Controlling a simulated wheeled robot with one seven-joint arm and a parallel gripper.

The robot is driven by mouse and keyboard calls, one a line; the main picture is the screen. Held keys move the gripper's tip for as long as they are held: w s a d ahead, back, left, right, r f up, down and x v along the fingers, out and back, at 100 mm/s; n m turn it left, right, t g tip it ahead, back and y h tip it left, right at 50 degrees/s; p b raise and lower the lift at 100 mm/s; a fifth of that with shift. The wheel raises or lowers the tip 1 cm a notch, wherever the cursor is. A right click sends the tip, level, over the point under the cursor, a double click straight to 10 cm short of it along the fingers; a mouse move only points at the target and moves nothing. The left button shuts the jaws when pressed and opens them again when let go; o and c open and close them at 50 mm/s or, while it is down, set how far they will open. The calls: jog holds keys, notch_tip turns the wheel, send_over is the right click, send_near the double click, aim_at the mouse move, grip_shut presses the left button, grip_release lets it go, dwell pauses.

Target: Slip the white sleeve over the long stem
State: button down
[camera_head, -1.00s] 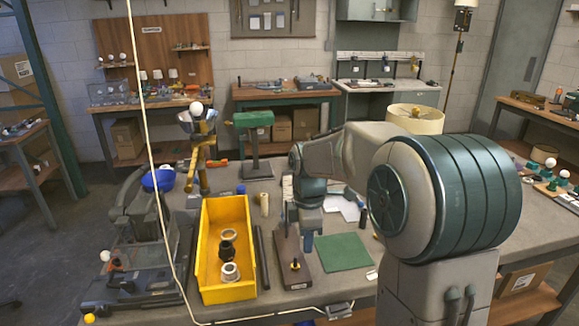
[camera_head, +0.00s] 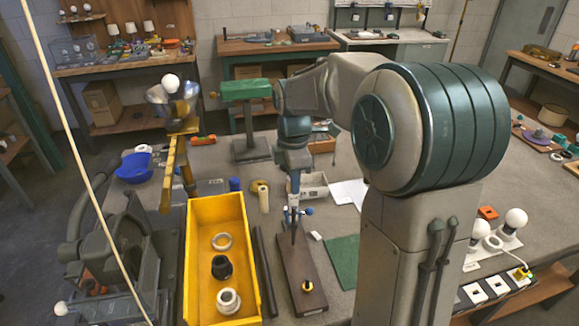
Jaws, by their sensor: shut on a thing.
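The brown board (camera_head: 298,267) lies on the bench, right of the yellow bin. A short dark peg (camera_head: 307,286) stands near its front end. A thin dark upright, which looks like the long stem (camera_head: 294,232), rises at its back end. My gripper (camera_head: 294,212) points down at the top of that upright and is shut on a small pale piece, which looks like the white sleeve. The fingers mostly hide it, and I cannot tell whether it is around the stem or just above it.
The yellow bin (camera_head: 189,265) holds a pale ring, a black part and a white part. A dark rod (camera_head: 264,270) lies between bin and board. A green mat (camera_head: 344,260) lies to the right. A cream cylinder (camera_head: 264,197) and a green-topped stand (camera_head: 247,120) are behind.

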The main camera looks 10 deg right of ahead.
jog(key=shift+s+d+f+b, duration=0.1)
jog(key=shift+s+f+b, duration=0.05)
jog(key=shift+f+b, duration=1.95)
jog(key=shift+f, duration=0.4)
jog(key=shift+f+b, duration=1.05)
jog(key=shift+f, duration=0.9)
jog(key=shift+f+b, duration=1.2)
jog(key=shift+f, duration=0.85)
jog(key=shift+f, duration=0.1)
